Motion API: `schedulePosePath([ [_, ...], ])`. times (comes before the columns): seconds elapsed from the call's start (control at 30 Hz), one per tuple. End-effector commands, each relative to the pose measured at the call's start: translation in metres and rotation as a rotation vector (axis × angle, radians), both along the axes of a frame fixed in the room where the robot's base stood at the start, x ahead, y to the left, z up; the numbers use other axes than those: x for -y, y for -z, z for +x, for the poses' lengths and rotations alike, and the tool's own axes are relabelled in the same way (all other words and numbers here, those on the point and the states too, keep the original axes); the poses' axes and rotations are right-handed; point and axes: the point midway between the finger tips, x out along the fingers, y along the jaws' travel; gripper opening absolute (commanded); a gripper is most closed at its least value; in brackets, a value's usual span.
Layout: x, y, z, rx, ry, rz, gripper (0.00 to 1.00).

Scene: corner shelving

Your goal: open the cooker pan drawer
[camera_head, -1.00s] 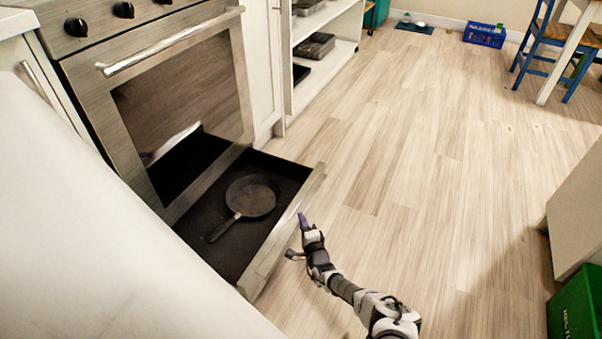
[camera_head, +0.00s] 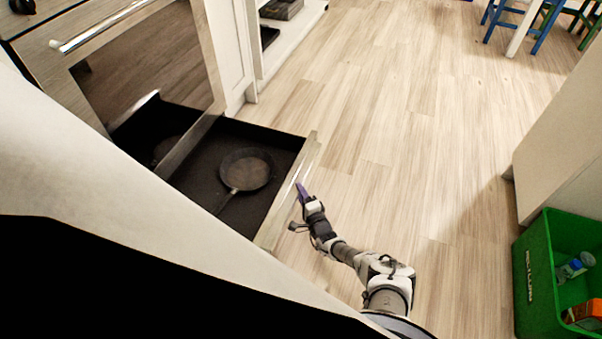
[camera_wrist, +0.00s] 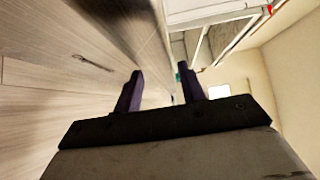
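The cooker pan drawer (camera_head: 285,196) is pulled well out below the oven door, with its dark inside in view. A dark round pan (camera_head: 247,170) lies in it, handle toward the lower left. My gripper (camera_head: 301,191) is at the outer side of the drawer front, its purple fingers close to the shiny handle strip. Whether they touch it I cannot tell. In the wrist view the two purple fingers of my gripper (camera_wrist: 160,90) stand apart, with nothing clearly held between them.
The oven door (camera_head: 150,65) above the drawer is shut. White shelving (camera_head: 290,40) stands beyond it. A green crate (camera_head: 535,285) holding a few items stands at the lower right, beside a pale cabinet (camera_head: 570,140). The wooden floor between is clear.

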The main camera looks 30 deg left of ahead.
Motion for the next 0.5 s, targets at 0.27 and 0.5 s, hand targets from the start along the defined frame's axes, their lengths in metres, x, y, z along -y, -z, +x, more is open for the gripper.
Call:
schedulePosePath([
  [0.27,0.004,-0.003,-0.001,0.001,0.002,0.003,0.4],
  [0.5,0.038,-0.007,-0.021,-0.001,0.004,0.003,0.4],
])
